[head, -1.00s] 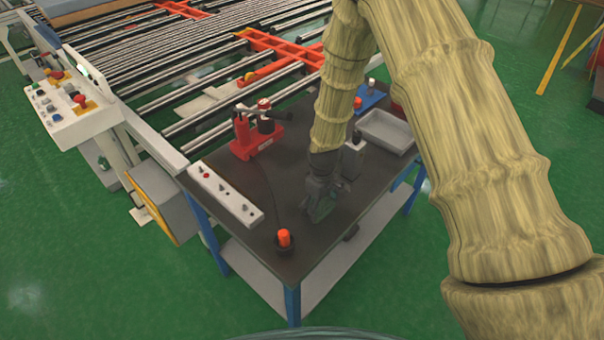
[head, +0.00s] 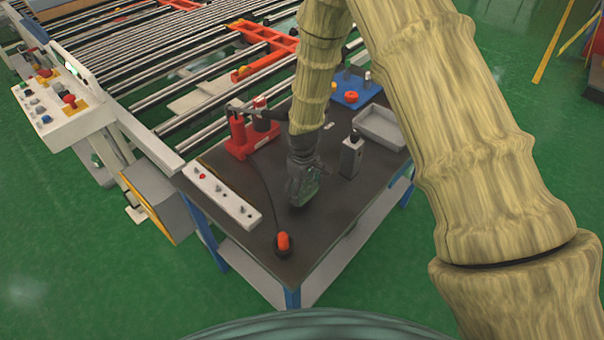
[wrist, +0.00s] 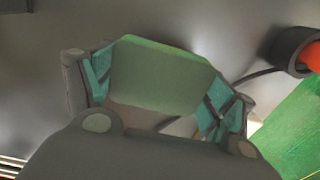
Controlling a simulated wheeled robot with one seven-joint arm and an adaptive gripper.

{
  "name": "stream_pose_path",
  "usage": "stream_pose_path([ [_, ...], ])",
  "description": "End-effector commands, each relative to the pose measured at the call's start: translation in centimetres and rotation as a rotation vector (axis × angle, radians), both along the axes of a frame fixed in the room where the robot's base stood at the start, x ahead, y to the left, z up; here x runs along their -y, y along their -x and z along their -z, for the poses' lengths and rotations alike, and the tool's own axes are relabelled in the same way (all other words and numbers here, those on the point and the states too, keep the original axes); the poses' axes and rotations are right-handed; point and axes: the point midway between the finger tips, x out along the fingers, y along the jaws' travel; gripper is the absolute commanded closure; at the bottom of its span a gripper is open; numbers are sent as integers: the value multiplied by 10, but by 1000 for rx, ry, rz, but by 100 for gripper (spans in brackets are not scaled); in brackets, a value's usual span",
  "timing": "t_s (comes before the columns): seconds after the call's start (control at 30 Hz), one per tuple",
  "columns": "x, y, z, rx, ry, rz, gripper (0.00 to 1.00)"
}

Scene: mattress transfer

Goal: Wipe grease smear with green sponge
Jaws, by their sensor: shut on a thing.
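My gripper (head: 301,203) is low over the dark table top (head: 335,215), near its middle. In the wrist view its two teal-padded fingers (wrist: 158,90) are closed on the sides of a green sponge (wrist: 160,75). Only a little dark green of the sponge shows between the fingers in the head view. I cannot tell whether the sponge touches the table. I cannot make out the grease smear in either view; the gripper and sponge hide part of the surface.
A red fixture (head: 238,138) and a white switch strip (head: 222,196) lie left. An orange-topped button (head: 283,241) with a cable is in front. Rollers (head: 170,60) lie beyond the table.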

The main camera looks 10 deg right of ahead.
Motion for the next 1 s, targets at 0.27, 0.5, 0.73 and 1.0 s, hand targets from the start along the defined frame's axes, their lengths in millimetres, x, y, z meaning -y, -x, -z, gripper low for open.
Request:
stream_pose_path([
  [0.27, 1, 0, -29, 1, 0, 1, 47],
  [0.5, 2, 0, -47, 1, -1, 2, 47],
  [0.73, 2, 0, -49, 1, -1, 2, 47],
  [1.0, 2, 0, -49, 1, -1, 2, 47],
])
